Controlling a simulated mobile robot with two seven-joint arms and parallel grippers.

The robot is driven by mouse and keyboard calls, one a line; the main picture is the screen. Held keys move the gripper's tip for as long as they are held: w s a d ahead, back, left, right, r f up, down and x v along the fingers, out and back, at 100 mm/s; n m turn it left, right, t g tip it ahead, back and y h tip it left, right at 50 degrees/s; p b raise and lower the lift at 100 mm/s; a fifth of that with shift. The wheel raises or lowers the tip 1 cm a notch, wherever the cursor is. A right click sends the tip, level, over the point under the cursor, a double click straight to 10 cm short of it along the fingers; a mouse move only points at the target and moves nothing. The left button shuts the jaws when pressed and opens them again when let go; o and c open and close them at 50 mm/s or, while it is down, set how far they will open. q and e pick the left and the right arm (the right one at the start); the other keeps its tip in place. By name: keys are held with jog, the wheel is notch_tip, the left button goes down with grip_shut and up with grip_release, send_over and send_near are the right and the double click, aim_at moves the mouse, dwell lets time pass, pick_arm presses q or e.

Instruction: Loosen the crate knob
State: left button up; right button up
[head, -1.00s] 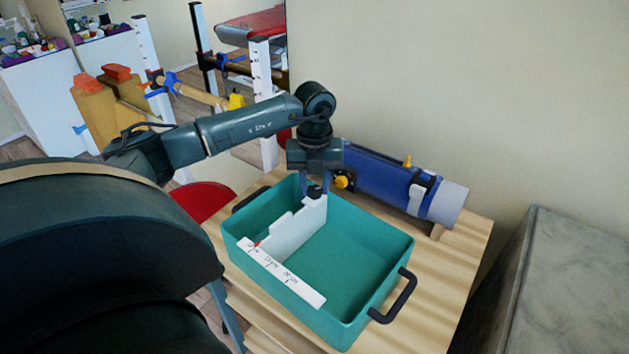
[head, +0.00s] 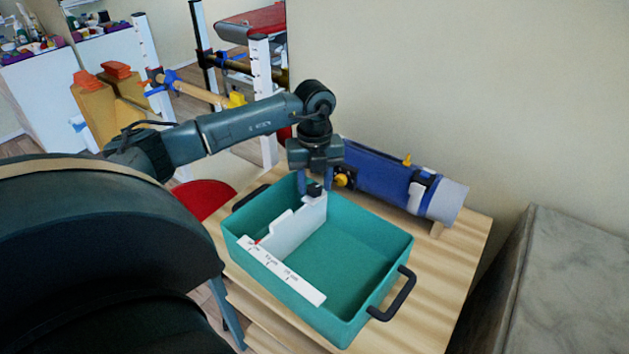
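The teal crate (head: 375,235) stands on a wooden table and has black handles. A white divider plate (head: 298,228) stands upright inside it. The small black crate knob (head: 315,190) sits at the top of the divider's far end, by the crate's back wall. My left gripper (head: 315,188) points down right over the knob, with its blue fingers apart on either side of it. It looks open, with a gap beside the knob; contact is too small to tell. My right gripper is not in view.
A white scale strip (head: 282,272) with a red mark lies along the crate's near left rim. A blue cylinder (head: 385,180) with yellow knobs lies behind the crate, close to my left gripper. A red round seat (head: 203,200) is at left. A grey block (head: 560,285) stands at right.

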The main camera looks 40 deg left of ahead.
aim_at(315, 187)
pick_arm(q)
jog(key=shift+o, duration=1.2)
notch_tip(315, 187, up, 13)
jog(key=shift+b, duration=0.4)
